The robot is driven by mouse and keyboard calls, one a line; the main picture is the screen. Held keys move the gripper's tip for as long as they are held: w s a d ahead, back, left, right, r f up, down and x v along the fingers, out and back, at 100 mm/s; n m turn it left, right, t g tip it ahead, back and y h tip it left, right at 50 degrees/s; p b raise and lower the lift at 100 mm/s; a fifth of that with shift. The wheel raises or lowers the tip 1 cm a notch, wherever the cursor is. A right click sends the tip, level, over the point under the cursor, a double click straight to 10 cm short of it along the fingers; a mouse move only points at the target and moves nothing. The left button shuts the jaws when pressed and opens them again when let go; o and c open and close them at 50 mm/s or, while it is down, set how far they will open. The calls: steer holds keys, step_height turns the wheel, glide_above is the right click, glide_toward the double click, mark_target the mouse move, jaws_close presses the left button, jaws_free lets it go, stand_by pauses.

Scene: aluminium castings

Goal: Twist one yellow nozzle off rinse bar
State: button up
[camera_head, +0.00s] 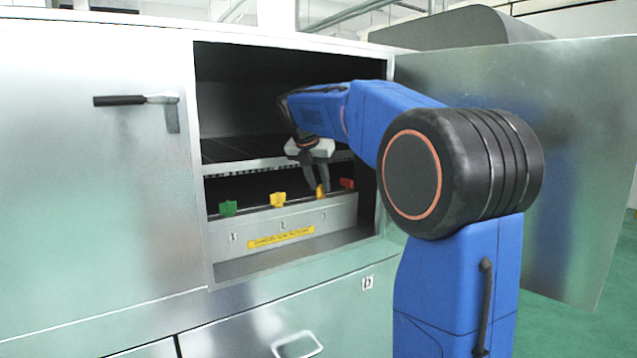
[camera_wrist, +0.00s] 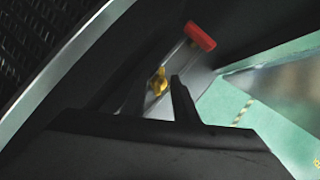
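The rinse bar (camera_head: 250,214) runs across the lower part of the open cabinet bay. It carries a green nozzle (camera_head: 228,208) at the left, a yellow nozzle (camera_head: 278,199), a second yellow nozzle (camera_head: 320,190) and a red nozzle (camera_head: 347,183) at the right. My gripper (camera_head: 317,188) points down at the second yellow nozzle. In the wrist view my gripper (camera_wrist: 158,92) has its fingers apart, with that yellow nozzle (camera_wrist: 158,82) showing between the tips. I cannot tell whether a finger touches it. The red nozzle (camera_wrist: 200,37) is just beyond.
A dark rack shelf (camera_head: 245,150) lies above the bar. The cabinet opening is bounded by a closed left panel with a handle (camera_head: 135,100) and an open door (camera_head: 560,160) at right. A yellow label (camera_head: 281,238) is on the front ledge.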

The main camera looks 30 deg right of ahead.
jaws_close()
steer(key=shift+s+d+n+t, duration=0.15)
steer(key=shift+n+t, duration=0.15)
steer(key=shift+n, duration=0.5)
steer(key=n+y, duration=0.1)
steer(key=n, duration=0.1)
steer(key=n+t+y, duration=0.1)
steer(key=n, duration=0.1)
steer(key=shift+n+y, duration=0.3)
steer(key=shift+n, duration=0.1)
steer(key=shift+o, duration=1)
jaws_free()
